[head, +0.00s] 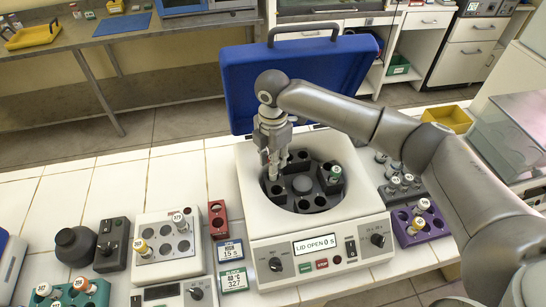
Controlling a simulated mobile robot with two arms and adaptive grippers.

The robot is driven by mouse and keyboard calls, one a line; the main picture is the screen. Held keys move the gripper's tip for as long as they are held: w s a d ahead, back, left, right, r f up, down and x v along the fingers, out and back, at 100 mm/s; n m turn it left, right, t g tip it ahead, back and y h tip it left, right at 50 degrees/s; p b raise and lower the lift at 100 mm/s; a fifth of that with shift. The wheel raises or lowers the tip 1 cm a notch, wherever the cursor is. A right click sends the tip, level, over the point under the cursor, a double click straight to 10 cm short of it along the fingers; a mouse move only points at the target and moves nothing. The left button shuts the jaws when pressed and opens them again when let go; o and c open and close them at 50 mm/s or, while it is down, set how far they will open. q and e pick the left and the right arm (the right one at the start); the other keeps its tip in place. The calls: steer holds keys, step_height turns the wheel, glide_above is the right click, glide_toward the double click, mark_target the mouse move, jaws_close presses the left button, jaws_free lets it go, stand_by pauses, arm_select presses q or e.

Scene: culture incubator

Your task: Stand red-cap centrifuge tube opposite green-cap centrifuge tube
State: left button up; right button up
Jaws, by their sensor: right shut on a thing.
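The centrifuge (318,232) stands on the white tiled bench with its blue lid (235,85) raised and its display reading "LID OPEN 0 S". The green-cap centrifuge tube (335,173) stands in a slot on the right side of the dark rotor (303,200). My right gripper (273,172) points down at the left side of the rotor, across the hub from the green cap. It is shut on a tube, mostly hidden by the fingers; its cap colour is not clear. I cannot tell how deep the tube sits in the slot. My left gripper is not in view.
A heating block (166,245) with capped tubes is further left. A purple rack (432,228) and a grey rack (385,165) stand to the right, near my right arm.

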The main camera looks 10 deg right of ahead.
steer(key=shift+f+b, duration=0.4)
steer(key=shift+f, duration=1.45)
steer(key=o, duration=1)
steer(key=o, duration=0.3)
steer(key=shift+r, duration=0.15)
step_height(320, 180, up, 7)
steer(key=p, duration=0.8)
steer(key=shift+r, duration=0.2)
